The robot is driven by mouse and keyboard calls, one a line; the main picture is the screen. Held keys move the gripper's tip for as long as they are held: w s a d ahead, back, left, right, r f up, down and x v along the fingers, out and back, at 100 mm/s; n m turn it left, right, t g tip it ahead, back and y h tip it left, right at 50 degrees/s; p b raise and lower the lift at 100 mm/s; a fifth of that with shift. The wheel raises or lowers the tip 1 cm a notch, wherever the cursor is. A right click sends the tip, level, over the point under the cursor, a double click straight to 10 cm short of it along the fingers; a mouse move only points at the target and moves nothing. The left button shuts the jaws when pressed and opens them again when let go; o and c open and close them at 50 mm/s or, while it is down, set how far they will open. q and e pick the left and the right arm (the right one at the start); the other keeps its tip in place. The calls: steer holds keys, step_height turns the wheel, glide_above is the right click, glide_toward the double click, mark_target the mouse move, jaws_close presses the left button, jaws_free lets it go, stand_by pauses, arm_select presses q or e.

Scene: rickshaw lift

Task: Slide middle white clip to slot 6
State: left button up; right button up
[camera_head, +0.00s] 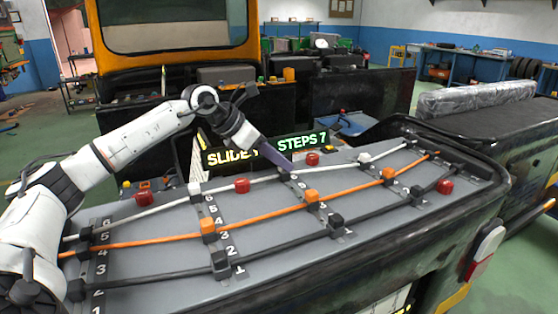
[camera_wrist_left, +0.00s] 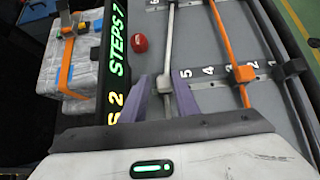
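The white cable (camera_head: 245,182) runs along the far side of the grey panel. A white clip (camera_head: 194,190) sits on it at left and another white clip (camera_head: 364,158) at right. My left gripper (camera_head: 284,163) reaches down at the cable's middle, partly hiding it. In the left wrist view its two purple fingers (camera_wrist_left: 163,95) stand apart, one on each side of the white cable (camera_wrist_left: 168,40). A small greyish clip (camera_wrist_left: 164,83) lies between the fingertips, beside the printed 5; a gap shows on at least one side. My right gripper is not in view.
An orange cable (camera_head: 255,222) with orange clips and a black cable (camera_head: 280,243) with black clips run nearer. Red knobs stand on the panel, one (camera_head: 312,159) near my gripper. A lit sign (camera_head: 300,143) stands close behind.

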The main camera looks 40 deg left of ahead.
arm_select(q)
steer(key=shift+f, duration=0.1)
steer(key=shift+s, duration=0.1)
steer(key=shift+s+a, duration=0.15)
steer(key=shift+s, duration=0.05)
steer(key=b+v, duration=0.3)
steer(key=v, duration=0.7)
steer(key=shift+w+r+b, duration=0.2)
steer(key=shift+b, duration=0.1)
